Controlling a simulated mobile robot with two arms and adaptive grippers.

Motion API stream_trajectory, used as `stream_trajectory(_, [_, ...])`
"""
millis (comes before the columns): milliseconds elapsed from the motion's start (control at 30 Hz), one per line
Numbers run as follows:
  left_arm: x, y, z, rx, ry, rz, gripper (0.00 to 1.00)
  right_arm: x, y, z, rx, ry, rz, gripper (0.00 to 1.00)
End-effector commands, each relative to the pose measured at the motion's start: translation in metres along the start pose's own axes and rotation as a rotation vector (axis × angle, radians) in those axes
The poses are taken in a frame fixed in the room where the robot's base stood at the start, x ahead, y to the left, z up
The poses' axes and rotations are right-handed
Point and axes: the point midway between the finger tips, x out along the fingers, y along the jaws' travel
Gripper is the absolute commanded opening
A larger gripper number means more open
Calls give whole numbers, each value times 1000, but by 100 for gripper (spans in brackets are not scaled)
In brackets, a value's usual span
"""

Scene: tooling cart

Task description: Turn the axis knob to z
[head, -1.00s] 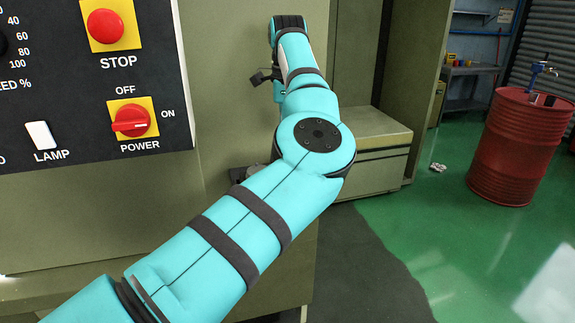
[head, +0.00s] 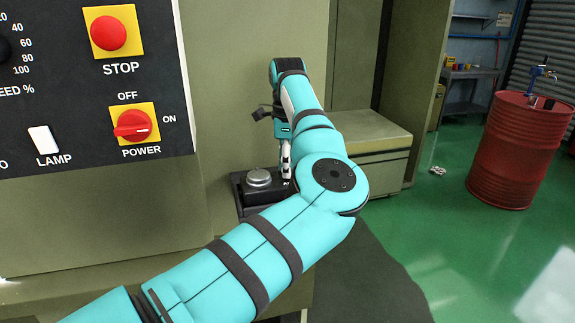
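A round silver knob (head: 258,178), which looks like the axis knob, sits on a small black box (head: 244,199) at the front of the machine, below and right of the control panel. A small pale mark shows on the box right of the knob, too small to read. My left arm passes in front of the box and hides its right and lower parts. My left gripper (head: 286,165) hangs down at the end of that arm, close to the right of the knob. Its fingers are small and partly behind the arm, so their opening and any contact are unclear. My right gripper is out of view.
The control panel (head: 80,100) carries a red STOP button (head: 108,33), a red POWER knob (head: 132,125) and a white LAMP (head: 44,139). A low cabinet (head: 380,150) stands behind the arm. A red drum (head: 517,150) stands on the open green floor at right.

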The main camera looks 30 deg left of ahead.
Motion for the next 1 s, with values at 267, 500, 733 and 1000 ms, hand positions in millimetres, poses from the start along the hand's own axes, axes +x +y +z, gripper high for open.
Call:
stream_trajectory(267, [-1, -1, 0, 1, 0, -3, 0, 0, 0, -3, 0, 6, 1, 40])
stream_trajectory(500, [-1, -1, 0, 39, 0, -4, 0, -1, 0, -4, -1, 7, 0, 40])
stream_trajectory(733, [-2, -1, 0, 169, 1, -4, 0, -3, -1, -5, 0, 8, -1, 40])
stream_trajectory(1000, [-2, -1, 0, 413, 0, -6, 0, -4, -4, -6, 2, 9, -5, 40])
